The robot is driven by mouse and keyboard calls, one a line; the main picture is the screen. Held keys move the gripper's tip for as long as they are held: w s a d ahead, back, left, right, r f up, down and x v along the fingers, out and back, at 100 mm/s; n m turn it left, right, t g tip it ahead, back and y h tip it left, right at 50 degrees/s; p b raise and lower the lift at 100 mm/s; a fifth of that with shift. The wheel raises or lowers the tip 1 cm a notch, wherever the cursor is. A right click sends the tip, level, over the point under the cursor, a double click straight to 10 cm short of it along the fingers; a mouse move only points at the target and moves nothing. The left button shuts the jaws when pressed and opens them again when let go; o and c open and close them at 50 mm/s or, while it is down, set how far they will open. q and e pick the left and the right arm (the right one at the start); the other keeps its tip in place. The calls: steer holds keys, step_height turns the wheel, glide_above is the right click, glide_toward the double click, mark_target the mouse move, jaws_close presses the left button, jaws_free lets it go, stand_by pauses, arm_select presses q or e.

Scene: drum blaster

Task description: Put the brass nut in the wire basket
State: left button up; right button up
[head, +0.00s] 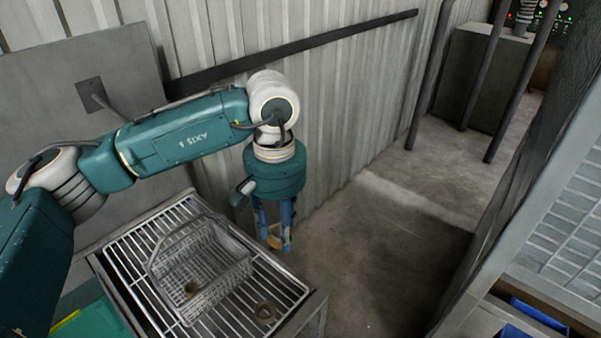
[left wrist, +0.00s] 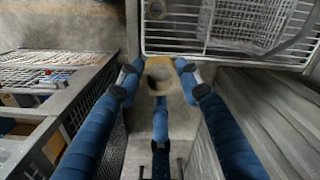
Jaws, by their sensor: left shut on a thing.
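My left gripper (head: 274,236) points down just right of the rack and is shut on a brass nut (head: 275,242). In the left wrist view the nut (left wrist: 160,76) sits between the blue fingers, with open space below it. The wire basket (head: 222,278) stands on the wire rack to the left of the gripper, its handle raised. My right gripper is not in view.
The wire rack (head: 131,270) tops a metal stand by a corrugated wall (head: 340,105). Bare concrete floor (head: 370,270) lies right of it. A green bin (head: 95,322) is at lower left. Dark posts (head: 428,75) and a shelf unit (head: 555,215) are at right.

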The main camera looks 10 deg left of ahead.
arm_select(q)
steer(key=s+a+f, duration=0.2)
steer(key=s+a, duration=0.2)
steer(key=s, duration=0.2)
steer(key=s+a+f+b, duration=0.1)
steer(key=s+a+f, duration=0.1)
steer(key=s+a, duration=0.2)
steer(key=shift+s+a+f, duration=0.25)
steer(key=shift+s+a, duration=0.1)
steer(key=shift+s, duration=0.9)
